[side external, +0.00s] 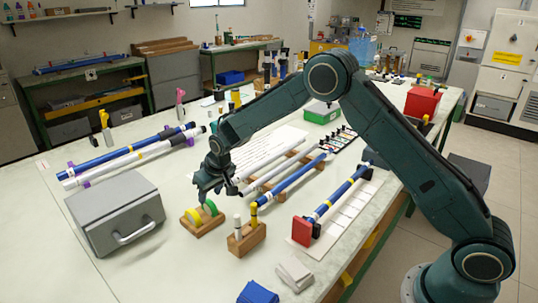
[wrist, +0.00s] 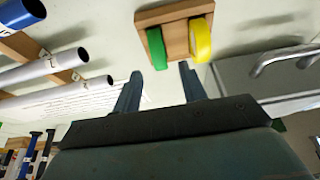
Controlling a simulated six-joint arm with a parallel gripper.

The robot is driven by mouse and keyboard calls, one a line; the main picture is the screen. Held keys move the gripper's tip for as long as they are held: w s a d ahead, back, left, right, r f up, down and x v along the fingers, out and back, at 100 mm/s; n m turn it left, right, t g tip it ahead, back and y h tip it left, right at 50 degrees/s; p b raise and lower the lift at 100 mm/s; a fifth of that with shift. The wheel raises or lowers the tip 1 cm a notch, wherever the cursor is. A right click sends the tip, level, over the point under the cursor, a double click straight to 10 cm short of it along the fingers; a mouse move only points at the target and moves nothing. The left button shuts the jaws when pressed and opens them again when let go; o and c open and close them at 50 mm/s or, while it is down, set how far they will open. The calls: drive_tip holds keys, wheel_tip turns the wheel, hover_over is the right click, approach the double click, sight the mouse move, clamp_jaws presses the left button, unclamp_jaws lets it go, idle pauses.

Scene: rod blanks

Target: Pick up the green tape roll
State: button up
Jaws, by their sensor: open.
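The green tape roll (side external: 196,217) stands on edge in a wooden holder (side external: 188,222), beside a yellow tape roll (side external: 211,208). In the wrist view the green roll (wrist: 156,48) is left of the yellow roll (wrist: 200,40) in the same holder (wrist: 174,13). My gripper (side external: 214,193) is open and empty, a little above and behind the holder in the side view. In the wrist view its two fingers (wrist: 160,80) point toward the holder, with the rolls just beyond the fingertips. They do not appear to touch the rolls.
A grey box with a handle (side external: 117,214) stands left of the holder. A second wooden block (side external: 246,238) with white and yellow pieces is close on the right. Blue and white rods (side external: 290,175) lie on racks behind. Bare tabletop (side external: 185,270) is in front.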

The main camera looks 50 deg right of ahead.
sight(208, 200)
drive_tip(key=shift+f, duration=0.1)
drive_tip(key=shift+x, duration=2.5)
clamp_jaws()
wheel_tip(208, 200, up, 20)
